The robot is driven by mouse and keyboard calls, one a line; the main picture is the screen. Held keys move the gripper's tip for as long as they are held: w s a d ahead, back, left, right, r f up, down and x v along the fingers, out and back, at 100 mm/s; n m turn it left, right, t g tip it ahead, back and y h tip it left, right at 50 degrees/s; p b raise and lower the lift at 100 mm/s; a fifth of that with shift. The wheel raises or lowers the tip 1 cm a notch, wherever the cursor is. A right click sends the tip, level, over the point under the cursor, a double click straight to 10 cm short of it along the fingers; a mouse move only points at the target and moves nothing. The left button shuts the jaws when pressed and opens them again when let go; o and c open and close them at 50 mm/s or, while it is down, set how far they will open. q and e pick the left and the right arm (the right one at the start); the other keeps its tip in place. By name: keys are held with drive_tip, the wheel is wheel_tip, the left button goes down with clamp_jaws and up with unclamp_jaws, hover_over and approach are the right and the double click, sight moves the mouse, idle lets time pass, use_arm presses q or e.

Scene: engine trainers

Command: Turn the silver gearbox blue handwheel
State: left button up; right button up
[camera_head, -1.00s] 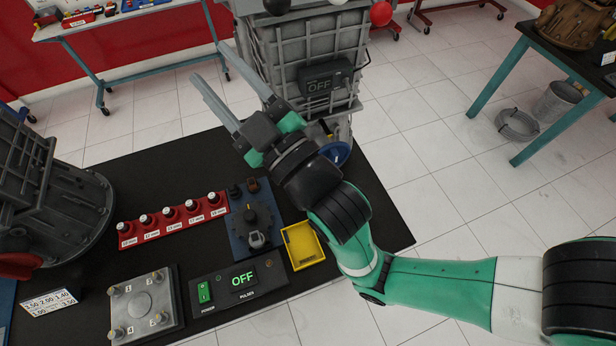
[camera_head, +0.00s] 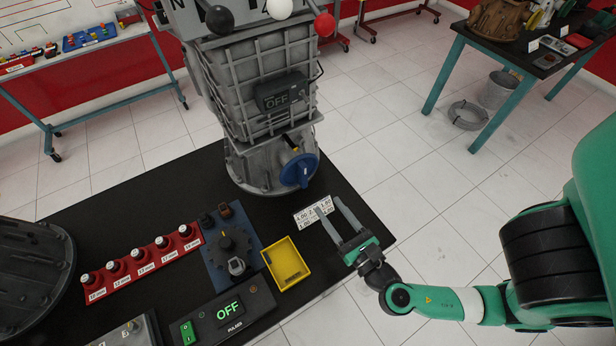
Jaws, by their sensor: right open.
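The silver gearbox (camera_head: 258,95) stands upright at the back of the black table, with an OFF display on its front and black, white and red knobs on top. Its blue handwheel (camera_head: 299,171) is low on its right side, fully in view. My right gripper (camera_head: 333,207) is open and empty over the right part of the table, in front of and to the right of the handwheel and apart from it. Its fingers point up and left and overlap a white number card (camera_head: 310,215). My left gripper is not in view.
A yellow tray (camera_head: 272,284), a blue panel with a black knob (camera_head: 213,266) and a red rack of several sockets (camera_head: 110,284) lie on the black table (camera_head: 150,190). A pulses box (camera_head: 229,312) stands in front. A dark housing (camera_head: 28,262) is at left.

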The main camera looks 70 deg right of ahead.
sight(305, 177)
drive_tip(key=p+x, duration=0.2)
drive_tip(key=x, duration=0.8)
drive_tip(key=shift+w+d+f+p, duration=0.15)
drive_tip(key=shift+w+d+p, duration=0.15)
drive_tip(key=shift+p, duration=0.1)
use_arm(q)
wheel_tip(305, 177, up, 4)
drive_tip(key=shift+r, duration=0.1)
use_arm(e)
clamp_jaws()
